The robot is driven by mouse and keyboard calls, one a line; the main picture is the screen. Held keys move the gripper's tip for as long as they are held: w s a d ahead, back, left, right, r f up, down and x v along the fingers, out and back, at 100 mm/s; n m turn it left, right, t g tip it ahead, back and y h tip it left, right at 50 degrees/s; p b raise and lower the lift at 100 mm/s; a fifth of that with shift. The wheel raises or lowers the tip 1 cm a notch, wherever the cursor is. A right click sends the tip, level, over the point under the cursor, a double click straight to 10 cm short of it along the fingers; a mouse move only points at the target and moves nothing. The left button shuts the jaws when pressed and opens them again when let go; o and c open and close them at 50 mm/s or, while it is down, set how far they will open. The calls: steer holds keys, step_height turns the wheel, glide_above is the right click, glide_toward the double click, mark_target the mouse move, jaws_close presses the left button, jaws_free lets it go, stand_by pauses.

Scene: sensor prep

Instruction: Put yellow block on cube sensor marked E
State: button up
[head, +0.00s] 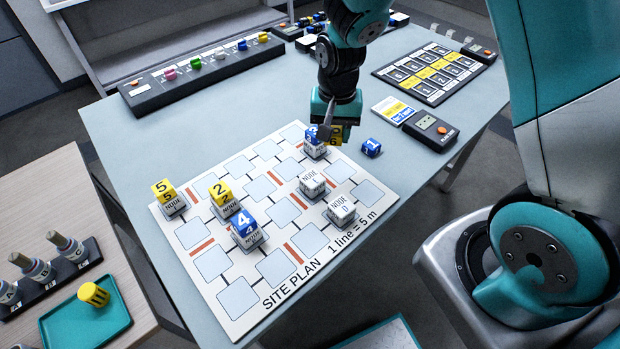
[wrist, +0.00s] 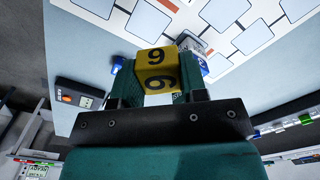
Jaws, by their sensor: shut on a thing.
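My gripper (head: 338,122) is shut on a yellow block (head: 337,138), held above the far right part of the site plan. In the wrist view the yellow block (wrist: 155,70) sits between the fingers (wrist: 158,97) and shows a digit that reads as 6 or 9. Two white node cubes with bare tops stand on the plan, below and apart from the block. The nearer cube (head: 341,212) seems marked D. The letter on the other bare cube (head: 311,186) is too small to read surely, so I cannot confirm which is E.
Stacked node cubes carry a yellow 5 (head: 163,188), a yellow 2 (head: 220,192), a blue 4 (head: 243,223) and a blue block (head: 313,134) close beside my gripper. A loose blue 1 block (head: 371,147) and a dark meter (head: 430,130) lie right of the site plan (head: 238,297).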

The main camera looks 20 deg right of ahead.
mark_target(313, 178)
steer(key=s+a+r+m+b, duration=0.1)
steer(key=a+r+m, duration=0.25)
steer(key=r, duration=0.25)
steer(key=s+a+r+m+b, duration=0.1)
steer(key=a+r+m, duration=0.1)
steer(key=r+m, duration=0.35)
step_height(313, 178, down, 19)
steer(key=shift+s+a+r+b, duration=0.1)
steer(key=shift+r+b, duration=0.05)
steer(key=shift+b, duration=0.15)
steer(key=o, duration=0.9)
